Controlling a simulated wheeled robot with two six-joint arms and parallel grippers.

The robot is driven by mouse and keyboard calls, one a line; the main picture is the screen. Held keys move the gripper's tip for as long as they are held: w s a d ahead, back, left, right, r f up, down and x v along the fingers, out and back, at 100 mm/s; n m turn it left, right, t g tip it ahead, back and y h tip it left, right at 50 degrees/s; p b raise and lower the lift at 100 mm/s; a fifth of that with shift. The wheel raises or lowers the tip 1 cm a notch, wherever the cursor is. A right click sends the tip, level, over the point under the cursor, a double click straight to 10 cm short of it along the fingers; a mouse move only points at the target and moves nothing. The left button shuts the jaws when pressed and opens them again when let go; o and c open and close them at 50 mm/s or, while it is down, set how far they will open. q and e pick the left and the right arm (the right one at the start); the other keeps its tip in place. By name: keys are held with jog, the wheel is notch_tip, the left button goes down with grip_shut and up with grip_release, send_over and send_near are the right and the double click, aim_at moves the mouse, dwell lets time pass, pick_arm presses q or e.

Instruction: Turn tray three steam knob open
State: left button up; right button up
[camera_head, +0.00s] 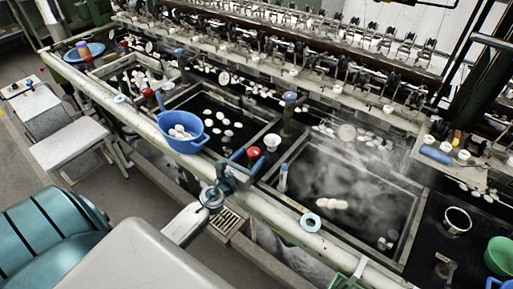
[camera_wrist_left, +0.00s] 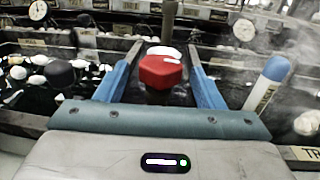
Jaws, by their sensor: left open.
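A red knob (camera_head: 253,153) stands on the divider between the middle basin and the steaming basin. In the left wrist view the red knob (camera_wrist_left: 160,72) sits between the blue fingers, with visible gaps at its sides. My left gripper (camera_head: 246,162) is open around it; it also shows in the left wrist view (camera_wrist_left: 163,52). I cannot tell whether a finger touches the knob. The steaming basin (camera_head: 404,240) lies to the right with pale cocoons in dark water. The tray label in the wrist view is cut off. My right gripper is not in view.
A white stick with a blue top (camera_wrist_left: 268,82) stands close right of the gripper. A blue bowl of cocoons (camera_head: 182,142) sits on the front rail, left of the arm. A reeling frame (camera_head: 300,65) runs along the back. A metal cup (camera_head: 457,220) stands at right.

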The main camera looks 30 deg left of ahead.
aim_at(256, 150)
pick_arm(q)
jog(key=shift+w, duration=2.2)
